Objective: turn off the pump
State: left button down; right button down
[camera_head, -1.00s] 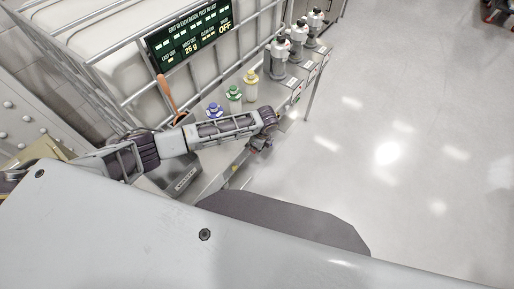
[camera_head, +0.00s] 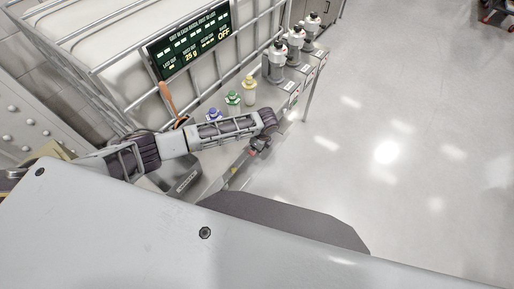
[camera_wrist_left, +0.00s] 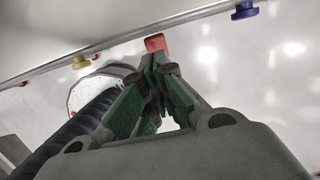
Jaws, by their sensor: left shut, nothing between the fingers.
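My left gripper (camera_head: 260,145) is at the front edge of the counter, seen small and partly covered by its wrist in the head view. In the left wrist view the gripper (camera_wrist_left: 157,68) has its green-padded fingers together and empty. A red block-like knob (camera_wrist_left: 155,43) sits on the counter's edge just beyond the fingertips; I cannot tell if they touch it. A yellow knob (camera_wrist_left: 79,62) and a blue knob (camera_wrist_left: 244,10) are along the same edge. I cannot tell which part is the pump. My right gripper is not in view.
Bottles with a blue (camera_head: 213,114), a green (camera_head: 233,98) and a yellow (camera_head: 249,88) cap stand on the counter behind my left arm. Several grey dispensers with black tops (camera_head: 295,45) stand farther right. The floor (camera_head: 400,130) to the right is clear.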

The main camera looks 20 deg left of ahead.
pick_arm(q)
notch_tip(320, 180, up, 11)
jog(key=s+d, duration=0.1)
jog(key=d, duration=0.1)
jog(key=shift+d+f, duration=0.2)
jog(key=shift+d, duration=0.15)
jog(key=shift+s+f, duration=0.1)
dwell(0.7)
